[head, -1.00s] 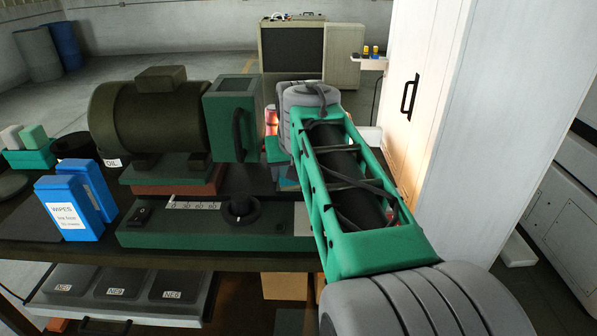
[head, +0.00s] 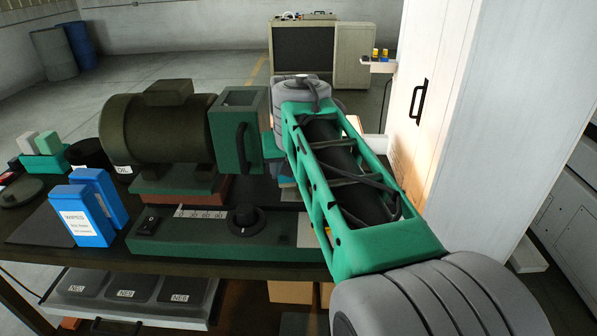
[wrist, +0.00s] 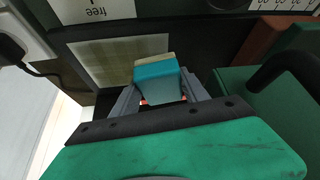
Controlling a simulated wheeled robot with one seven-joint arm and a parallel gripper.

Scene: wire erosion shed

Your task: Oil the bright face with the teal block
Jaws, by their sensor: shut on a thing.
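My gripper (wrist: 163,96) is shut on the teal block (wrist: 158,84), seen in the wrist view. The block has a tan layer along its far edge. Beyond it and to its left lies a pale yellowish plate (wrist: 105,62) with faint grid lines. The block's far end overlaps the plate's right part in the picture; I cannot tell whether they touch. I cannot tell for sure if this plate is the bright face.
A dark motor (head: 155,135) and green housing (head: 238,130) stand left of my arm. A green control base (head: 215,235) with a knob lies in front. Blue wipes boxes (head: 82,215), an oil pot (head: 88,155) and a block holder (head: 45,162) are at left. A white cabinet (head: 450,110) stands right.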

